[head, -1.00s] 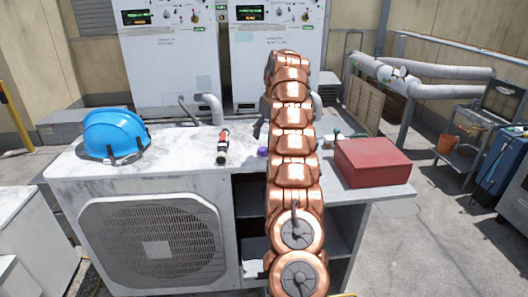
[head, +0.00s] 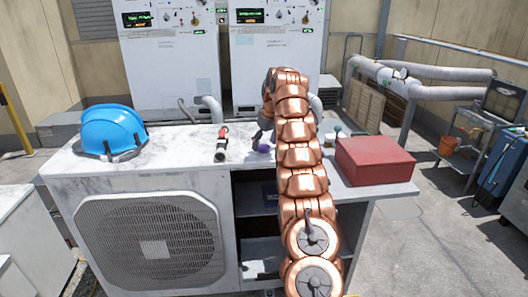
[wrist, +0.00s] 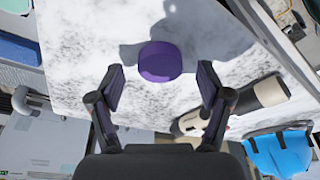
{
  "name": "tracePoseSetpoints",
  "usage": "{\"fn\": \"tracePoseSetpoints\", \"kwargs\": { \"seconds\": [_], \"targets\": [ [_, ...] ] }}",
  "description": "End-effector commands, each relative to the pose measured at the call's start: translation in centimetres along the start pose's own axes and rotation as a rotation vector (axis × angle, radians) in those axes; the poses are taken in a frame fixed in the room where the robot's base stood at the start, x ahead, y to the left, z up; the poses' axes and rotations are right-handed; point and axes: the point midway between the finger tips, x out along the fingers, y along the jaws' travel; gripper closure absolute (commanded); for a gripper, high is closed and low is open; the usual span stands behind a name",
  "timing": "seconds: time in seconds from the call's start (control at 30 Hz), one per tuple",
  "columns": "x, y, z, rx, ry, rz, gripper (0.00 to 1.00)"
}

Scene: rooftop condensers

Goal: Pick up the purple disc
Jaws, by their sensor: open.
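The purple disc (wrist: 160,62) lies on the white marbled worktop (wrist: 75,75), just beyond and between my open fingertips in the wrist view. In the head view the disc (head: 264,148) shows small beside my copper arm. My gripper (wrist: 159,80) is open with nothing between its fingers. In the head view my gripper (head: 262,136) is mostly hidden behind the arm, with a dark finger showing next to the disc.
A black and cream flashlight-like tool (head: 221,144) lies left of the disc. A blue hard hat (head: 113,132) sits at the worktop's left, and a red box (head: 374,160) stands at the right. Small items (head: 333,134) stand behind the arm. Grey pipes run at the back right.

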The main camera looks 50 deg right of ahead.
Motion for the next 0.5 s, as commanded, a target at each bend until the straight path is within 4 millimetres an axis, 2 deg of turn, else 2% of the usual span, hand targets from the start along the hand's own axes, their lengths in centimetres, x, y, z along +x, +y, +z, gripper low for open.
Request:
{"fn": "tracePoseSetpoints", "kwargs": {
  "seconds": [0.1, 0.4, 0.5],
  "targets": [
    [0.66, 0.03, 0.06, 0.0, -0.001, 0.0, 0.22],
    [0.77, 0.04, 0.02, 0.0, 0.0, 0.0, 0.22],
    [0.77, 0.02, 0.01, 0.0, 0.0, 0.0, 0.31]
  ]
}}
